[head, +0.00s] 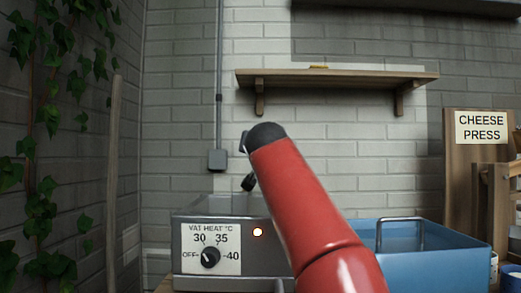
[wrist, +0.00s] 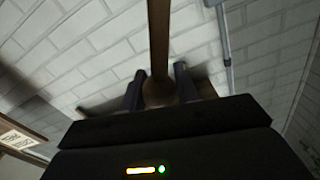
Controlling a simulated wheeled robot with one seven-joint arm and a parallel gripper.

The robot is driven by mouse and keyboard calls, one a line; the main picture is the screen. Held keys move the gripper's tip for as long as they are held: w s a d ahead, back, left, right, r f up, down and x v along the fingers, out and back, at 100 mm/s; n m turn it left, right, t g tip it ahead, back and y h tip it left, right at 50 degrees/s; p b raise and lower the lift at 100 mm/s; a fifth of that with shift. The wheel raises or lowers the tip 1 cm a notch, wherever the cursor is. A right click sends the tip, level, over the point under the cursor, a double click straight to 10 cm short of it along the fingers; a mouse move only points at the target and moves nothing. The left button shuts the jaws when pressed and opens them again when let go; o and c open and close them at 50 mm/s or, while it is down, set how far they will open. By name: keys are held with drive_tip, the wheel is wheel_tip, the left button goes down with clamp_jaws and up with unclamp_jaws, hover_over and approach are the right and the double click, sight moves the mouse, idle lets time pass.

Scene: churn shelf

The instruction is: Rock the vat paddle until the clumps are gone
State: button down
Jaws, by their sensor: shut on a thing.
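The grey metal vat (head: 222,206) stands at lower centre in the head view, with a "VAT HEAT" dial (head: 210,257) and a lit orange lamp on its front. Its inside is not visible from this low angle, so no milk or clumps show. In the wrist view my gripper (wrist: 159,82) is shut on a round wooden shaft, which looks like the paddle handle (wrist: 158,38). The shaft runs up between the two dark fingers. In the head view my red arm reaches over the vat and hides the paddle and most of the gripper.
A blue open tub (head: 445,250) with a metal handle stands right of the vat. A wooden shelf (head: 340,77) is on the brick wall above. A wooden frame with a "CHEESE PRESS" sign (head: 481,127) is at far right. Ivy and a pole are at left.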

drive_tip(key=shift+d+f, duration=0.1)
drive_tip(key=shift+d, duration=0.1)
idle(0.3)
drive_tip(key=c, duration=1.1)
unclamp_jaws()
